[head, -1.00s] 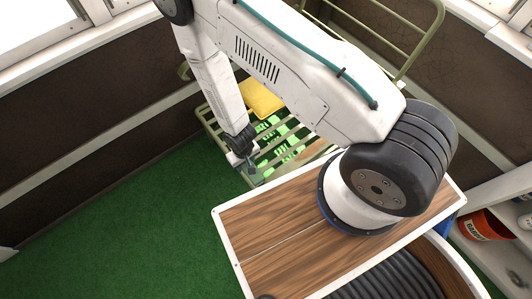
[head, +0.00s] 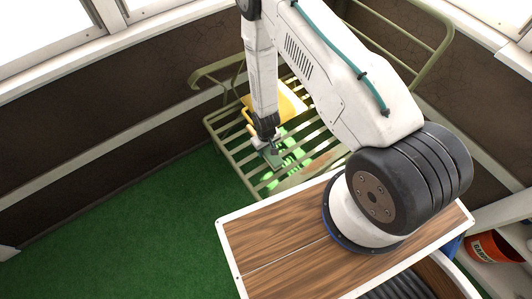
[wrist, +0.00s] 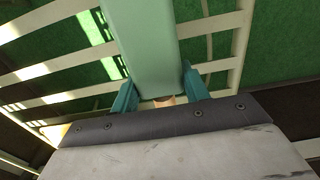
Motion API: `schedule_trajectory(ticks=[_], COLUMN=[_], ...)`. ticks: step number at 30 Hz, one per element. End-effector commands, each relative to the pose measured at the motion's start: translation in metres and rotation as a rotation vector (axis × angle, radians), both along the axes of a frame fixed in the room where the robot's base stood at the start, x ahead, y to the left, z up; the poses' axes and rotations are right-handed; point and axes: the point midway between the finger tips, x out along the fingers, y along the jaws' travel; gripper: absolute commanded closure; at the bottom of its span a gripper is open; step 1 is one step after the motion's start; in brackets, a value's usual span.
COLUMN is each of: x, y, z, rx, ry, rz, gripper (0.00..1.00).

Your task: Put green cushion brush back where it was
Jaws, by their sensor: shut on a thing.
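The green cushion brush (wrist: 148,45) is held in my gripper (wrist: 158,90); its pale green body stretches away from the teal fingers, which close on it from both sides. In the head view my gripper (head: 268,144) points down over the olive slatted bench (head: 225,140), with the brush (head: 274,159) just below it, small and partly hidden. Slats and green floor show beyond the brush in the wrist view. I cannot tell whether the brush touches the slats.
A yellow item (head: 291,103) lies on the bench behind my gripper. The bench has raised armrests (head: 207,75) and a backrest against the dark wall. An orange-red bucket (head: 493,248) stands on a white shelf at right. Green carpet (head: 140,230) at left is clear.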

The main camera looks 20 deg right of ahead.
Motion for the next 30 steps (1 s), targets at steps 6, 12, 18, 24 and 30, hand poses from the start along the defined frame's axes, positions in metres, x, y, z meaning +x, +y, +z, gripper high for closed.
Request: schedule_trajectory(ticks=[6,12,18,24,30], x=[-0.002,-0.001,-0.001,-0.001,-0.001], y=[0.000,0.001,0.001,0.001,0.001], z=[-0.028,-0.034,-0.036,-0.036,-0.035], rx=[-0.001,0.000,0.000,0.000,0.000], ry=[0.003,0.001,0.001,0.001,0.001], rz=[0.001,0.001,0.001,0.001,0.001], gripper=[0.76,0.76,0.76,0.33,0.33])
